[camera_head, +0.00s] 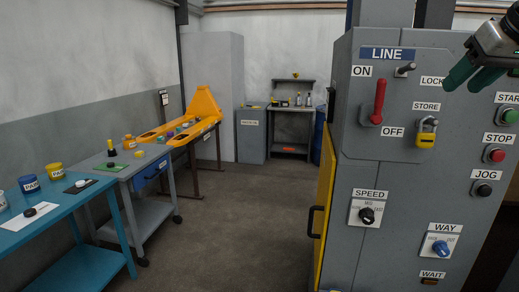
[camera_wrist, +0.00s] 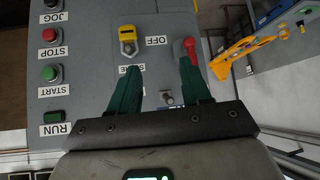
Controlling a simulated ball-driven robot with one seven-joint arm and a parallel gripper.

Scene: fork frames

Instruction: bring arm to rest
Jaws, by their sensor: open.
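My gripper (camera_head: 468,80) is at the upper right of the head view, in front of the grey control cabinet (camera_head: 395,205). Its two green fingers are apart, with nothing seen between them. In the wrist view the open gripper (camera_wrist: 161,72) faces the same cabinet, which appears upside down. The red lever (camera_head: 379,98) points up beside the ON label; it also shows near one fingertip in the wrist view (camera_wrist: 191,48). A yellow padlock (camera_head: 425,140) sits under the STORE label. A grey metal peg (camera_head: 405,70) is left of the gripper. I cannot tell whether the fingers touch anything.
Green START (camera_head: 510,116), red STOP (camera_head: 495,155) and black JOG (camera_head: 484,189) buttons are below the gripper. SPEED (camera_head: 367,214) and WAY (camera_head: 440,248) knobs are lower. A blue table (camera_head: 70,207) stands left. The middle floor is clear.

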